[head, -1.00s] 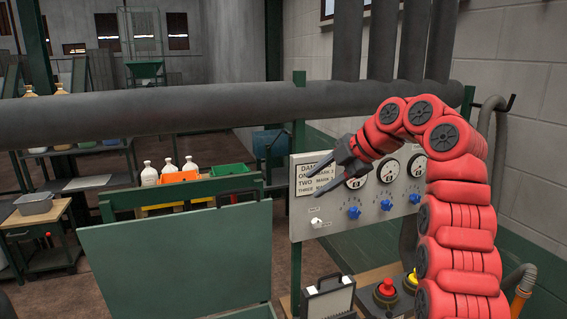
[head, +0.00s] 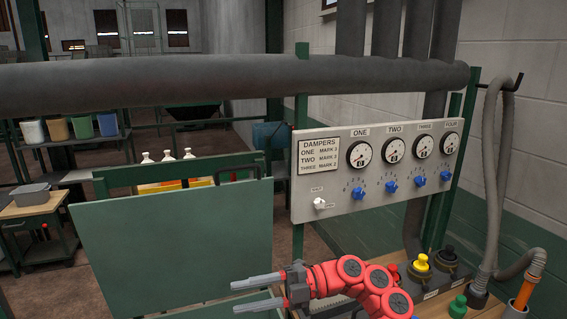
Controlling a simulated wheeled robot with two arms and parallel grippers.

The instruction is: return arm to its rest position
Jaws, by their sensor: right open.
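My right arm is red and comes in from the bottom right. Its dark gripper (head: 236,296) points left, low in the picture, in front of the lower part of a green panel (head: 175,245). The jaws are apart and nothing is between them. The gripper is well below the grey damper board (head: 376,170) and away from its knobs. My left gripper does not show.
The damper board carries several dials and blue knobs (head: 391,187), plus a white switch (head: 319,203). A yellow button (head: 420,262) and a green button (head: 458,307) stand near my arm. A grey hose (head: 492,190) hangs at right. A large pipe (head: 230,83) crosses above.

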